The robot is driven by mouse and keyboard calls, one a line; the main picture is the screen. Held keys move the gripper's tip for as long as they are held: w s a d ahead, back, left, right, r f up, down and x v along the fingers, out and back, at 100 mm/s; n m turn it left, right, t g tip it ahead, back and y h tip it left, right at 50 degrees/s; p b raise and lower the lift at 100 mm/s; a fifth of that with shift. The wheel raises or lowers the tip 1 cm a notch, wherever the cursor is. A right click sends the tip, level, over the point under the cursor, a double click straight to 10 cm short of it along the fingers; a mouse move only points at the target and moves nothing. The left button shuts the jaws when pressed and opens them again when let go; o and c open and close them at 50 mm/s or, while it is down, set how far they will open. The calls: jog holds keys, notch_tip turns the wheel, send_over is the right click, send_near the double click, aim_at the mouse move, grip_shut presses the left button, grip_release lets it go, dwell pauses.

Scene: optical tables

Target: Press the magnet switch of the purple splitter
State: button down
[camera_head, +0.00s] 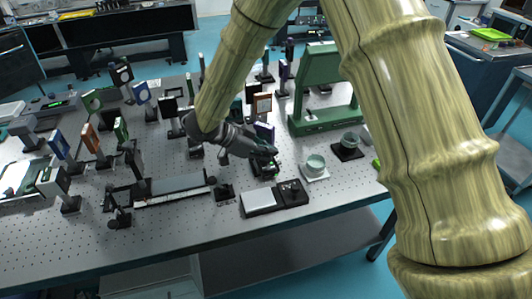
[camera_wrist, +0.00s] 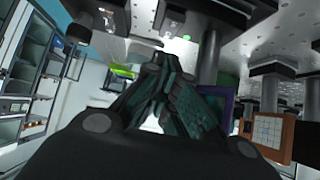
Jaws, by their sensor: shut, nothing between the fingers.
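The purple splitter (camera_head: 265,131) stands on the optical table, just behind and beside my gripper (camera_head: 268,153) in the head view. Its purple frame also shows in the wrist view (camera_wrist: 229,108), right of the fingers and partly covered by them. My gripper's fingers (camera_wrist: 168,72) are shut and hold nothing. The gripper is low over the table, close to the splitter's lower part. I cannot make out the magnet switch, and I cannot tell whether the fingertips touch the base.
An orange-framed optic (camera_wrist: 267,132) stands to the right in the wrist view. A green press-like stand (camera_head: 325,92), a pale round cup (camera_head: 315,163) and a box with a light top (camera_head: 259,199) are near the gripper. Several other mounted optics crowd the table (camera_head: 60,238) on the left.

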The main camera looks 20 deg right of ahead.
jog(key=shift+d+r+p, duration=0.1)
jog(key=shift+r+p, duration=0.5)
jog(key=shift+r, duration=0.25)
jog(key=d+r+b+v, duration=0.1)
jog(key=b+v, duration=0.1)
jog(key=v, duration=0.7)
jog(key=shift+a+r, duration=0.15)
jog(key=shift+r, duration=0.2)
